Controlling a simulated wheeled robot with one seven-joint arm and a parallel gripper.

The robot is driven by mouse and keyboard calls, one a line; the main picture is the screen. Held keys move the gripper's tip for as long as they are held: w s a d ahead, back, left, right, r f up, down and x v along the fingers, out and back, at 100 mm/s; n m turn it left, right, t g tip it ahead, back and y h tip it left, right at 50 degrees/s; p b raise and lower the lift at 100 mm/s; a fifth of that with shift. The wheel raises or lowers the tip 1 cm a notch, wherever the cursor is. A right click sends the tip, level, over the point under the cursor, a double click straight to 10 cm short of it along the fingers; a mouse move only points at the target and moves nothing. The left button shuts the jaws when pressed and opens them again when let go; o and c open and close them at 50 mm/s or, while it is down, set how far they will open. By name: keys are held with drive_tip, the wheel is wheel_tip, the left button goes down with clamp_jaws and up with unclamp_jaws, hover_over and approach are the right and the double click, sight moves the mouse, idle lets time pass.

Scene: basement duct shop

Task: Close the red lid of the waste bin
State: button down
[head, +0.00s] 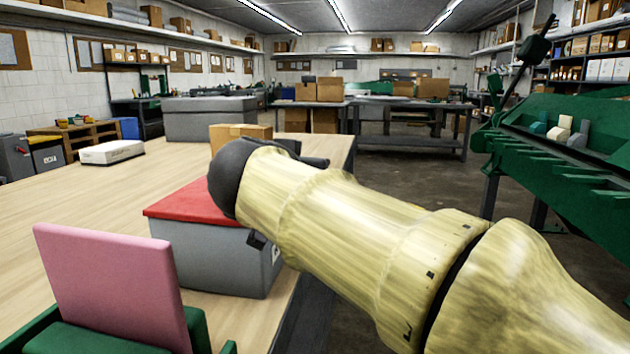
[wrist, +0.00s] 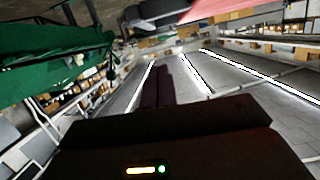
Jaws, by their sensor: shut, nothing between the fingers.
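The waste bin (head: 205,258) is a grey box on the wooden bench in the head view. Its red lid (head: 180,200) lies flat over the top and looks down or nearly down. My arm hides the lid's right part, so I cannot tell whether a small gap remains there. My gripper is mostly hidden behind my arm in the head view, near the bin's right side. In the wrist view my gripper (wrist: 165,70) shows dark, narrow fingers, shut and empty. A reddish surface (wrist: 220,10) at the top edge of that view may be the lid. Contact is not visible.
A pink upright panel (head: 105,280) with green parts stands at the front left. A cardboard box (head: 238,133) and a large grey box (head: 208,120) are behind the bin. A green machine (head: 570,140) stands at the right. The bench's left side is largely clear.

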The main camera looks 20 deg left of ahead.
drive_tip(key=p+v, duration=0.1)
drive_tip(key=v, duration=0.8)
drive_tip(key=shift+s, duration=0.25)
drive_tip(key=w+d+f+n+g+h+p, duration=0.1)
drive_tip(key=w+d+f+g+p, duration=0.2)
drive_tip(key=d+f, duration=0.55)
drive_tip(key=w+d+f+n+g+h+p, duration=0.1)
drive_tip(key=w+d+f+n+g+p, duration=0.25)
drive_tip(key=f, duration=0.75)
drive_tip(key=s+d+f+m+g+y+p, duration=0.1)
drive_tip(key=s+d+f+m+g+p, duration=0.15)
drive_tip(key=s+d+f, duration=0.55)
drive_tip(key=s+d+f+m+g+p, duration=0.1)
drive_tip(key=s+d+f+m+g, duration=0.25)
drive_tip(key=d+f, duration=0.6)
wheel_tip(320, 180, up, 41)
drive_tip(key=d+n+p, duration=0.1)
drive_tip(key=d+p, duration=0.1)
drive_tip(key=p, duration=3.5)
drive_tip(key=shift+w+f+p, duration=0.2)
drive_tip(key=shift+w+p, duration=0.15)
drive_tip(key=shift+w, duration=0.1)
